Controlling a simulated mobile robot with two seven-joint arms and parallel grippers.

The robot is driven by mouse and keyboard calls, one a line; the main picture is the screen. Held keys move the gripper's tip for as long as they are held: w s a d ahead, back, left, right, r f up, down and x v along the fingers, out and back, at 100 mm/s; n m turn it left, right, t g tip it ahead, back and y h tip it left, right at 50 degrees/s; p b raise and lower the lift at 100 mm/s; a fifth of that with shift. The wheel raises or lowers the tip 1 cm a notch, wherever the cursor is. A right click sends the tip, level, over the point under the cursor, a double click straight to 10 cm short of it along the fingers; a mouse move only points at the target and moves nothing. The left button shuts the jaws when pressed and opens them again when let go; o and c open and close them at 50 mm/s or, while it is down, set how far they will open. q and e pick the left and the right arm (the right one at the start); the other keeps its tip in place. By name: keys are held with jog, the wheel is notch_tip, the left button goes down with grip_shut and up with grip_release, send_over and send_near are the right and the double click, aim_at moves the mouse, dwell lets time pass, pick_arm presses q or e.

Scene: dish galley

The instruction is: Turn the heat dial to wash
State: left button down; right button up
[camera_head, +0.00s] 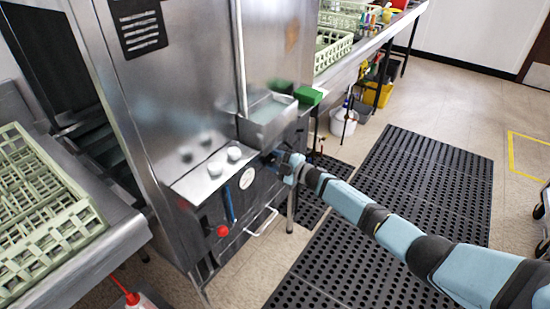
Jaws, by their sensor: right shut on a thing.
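The steel dish machine (205,70) stands at the left centre, with a control panel (262,190) on its lower front. My right gripper (273,158) is at the right part of this panel, just below the small steel tray. It is shut on the heat dial, which the gripper hides almost wholly, so its setting cannot be read. A round white gauge (247,178) sits on the panel just left of the gripper. My left gripper is not in view.
A blue handle (229,205) and a red knob (222,230) are on the panel's left part. White caps (215,168) sit on the ledge above. A steel tray box (268,118) juts out over the gripper. Green racks (45,220) stand at left. Black mats (400,190) cover the floor.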

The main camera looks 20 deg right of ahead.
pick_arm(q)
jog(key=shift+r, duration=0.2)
pick_arm(e)
jog(key=shift+m, duration=0.3)
jog(key=o, duration=0.9)
jog(key=shift+s+d, duration=0.35)
jog(key=shift+s, duration=0.05)
pick_arm(q)
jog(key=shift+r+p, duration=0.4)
jog(key=shift+p, duration=0.7)
pick_arm(e)
jog(key=shift+v, duration=6.35)
